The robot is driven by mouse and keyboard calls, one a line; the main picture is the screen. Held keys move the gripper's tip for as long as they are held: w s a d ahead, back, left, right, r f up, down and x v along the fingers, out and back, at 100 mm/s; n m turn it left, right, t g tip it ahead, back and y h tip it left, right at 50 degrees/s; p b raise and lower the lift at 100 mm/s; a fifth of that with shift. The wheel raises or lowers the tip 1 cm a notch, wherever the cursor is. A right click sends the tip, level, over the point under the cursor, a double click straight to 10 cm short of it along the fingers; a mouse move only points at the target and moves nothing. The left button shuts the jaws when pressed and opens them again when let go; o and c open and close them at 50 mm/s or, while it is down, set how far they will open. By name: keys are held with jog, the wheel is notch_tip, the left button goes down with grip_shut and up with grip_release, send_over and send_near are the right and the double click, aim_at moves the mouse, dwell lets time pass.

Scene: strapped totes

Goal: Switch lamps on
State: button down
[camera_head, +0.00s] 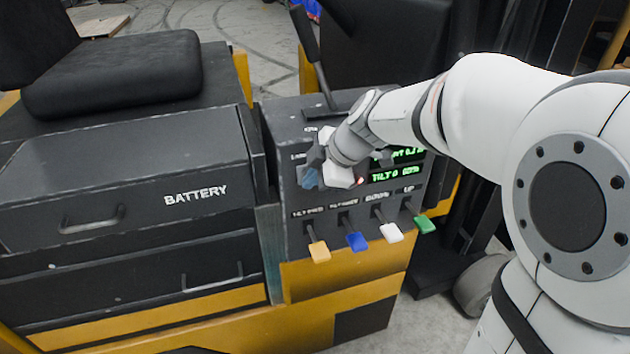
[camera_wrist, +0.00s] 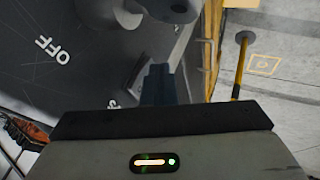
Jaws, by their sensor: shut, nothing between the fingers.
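The dark control panel (camera_head: 283,140) of a yellow and black machine stands in the middle of the head view. A label starting with "L" shows at its upper left; my gripper hides the rest and whatever switch is beside it. My gripper (camera_head: 311,178) is shut and empty, close in front of that part of the panel. Whether it touches cannot be told. In the wrist view, my shut fingers (camera_wrist: 157,84) point at the dark panel face (camera_wrist: 60,85), which bears the word "OFF" (camera_wrist: 52,50). A small rounded grey part (camera_wrist: 128,16) shows near the top, its kind unclear.
Yellow (camera_head: 319,251), blue (camera_head: 356,241), white (camera_head: 391,232) and green (camera_head: 424,224) lever tips jut out below the gripper. A display (camera_head: 383,176) with green text is partly behind my arm. A black lever (camera_head: 311,50) rises above. The battery box (camera_head: 120,185) is left.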

jog(key=shift+w, duration=0.1)
dwell(0.3)
jog(key=shift+r, duration=0.75)
